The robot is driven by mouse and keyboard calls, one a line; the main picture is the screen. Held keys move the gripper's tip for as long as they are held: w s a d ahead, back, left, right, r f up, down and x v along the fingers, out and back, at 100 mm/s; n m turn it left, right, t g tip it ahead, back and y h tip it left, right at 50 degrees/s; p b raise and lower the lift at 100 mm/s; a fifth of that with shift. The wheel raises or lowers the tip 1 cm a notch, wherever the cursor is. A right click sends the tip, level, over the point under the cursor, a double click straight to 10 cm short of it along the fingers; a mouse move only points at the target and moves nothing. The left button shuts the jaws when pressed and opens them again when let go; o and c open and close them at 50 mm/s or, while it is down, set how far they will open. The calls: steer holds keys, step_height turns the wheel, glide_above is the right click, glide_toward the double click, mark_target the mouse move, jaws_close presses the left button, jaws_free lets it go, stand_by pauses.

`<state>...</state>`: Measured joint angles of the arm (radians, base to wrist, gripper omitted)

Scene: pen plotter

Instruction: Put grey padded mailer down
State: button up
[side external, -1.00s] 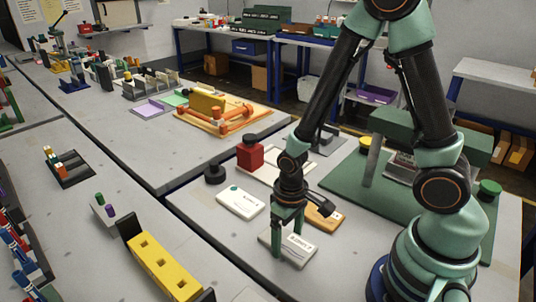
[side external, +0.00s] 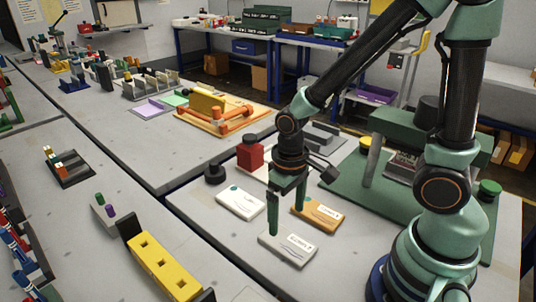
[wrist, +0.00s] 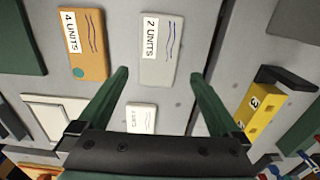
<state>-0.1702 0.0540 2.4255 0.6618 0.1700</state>
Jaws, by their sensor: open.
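The grey padded mailer (side external: 290,250) lies flat on the grey table, with its label up. In the wrist view the mailer (wrist: 161,60) shows a white "2 UNITS" label and a dark squiggle. My gripper (side external: 287,217) is open and empty, raised just behind and above the mailer's far edge in the side view. In the wrist view my gripper (wrist: 160,73) has its fingers well apart, with the mailer's near end between the tips and no contact visible.
An orange mailer (side external: 322,215) marked "4 UNITS" and a white mailer (side external: 241,203) lie close by. A red block (side external: 250,156) and a black round piece (side external: 214,174) stand behind. A green machine base (side external: 355,190) is at right; a yellow holed bar (side external: 165,268) is at left.

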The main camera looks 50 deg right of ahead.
steer(key=d+r+t, duration=0.2)
steer(key=r, duration=0.6)
steer(key=d+r+t, duration=0.2)
steer(key=r+t, duration=0.1)
steer(key=r, duration=0.5)
steer(key=shift+w+d+r+t, duration=0.3)
steer(key=shift+w+d+r, duration=0.05)
steer(key=shift+d+r, duration=0.05)
steer(key=g, duration=0.6)
glide_above(288, 242)
steer(key=f, duration=1.9)
steer(key=shift+w+f, duration=0.2)
steer(key=shift+w, duration=0.05)
steer(key=shift+s+f, duration=0.15)
steer(key=shift+f, duration=0.8)
steer(key=shift+s+f, duration=0.15)
steer(key=shift+f, duration=1.6)
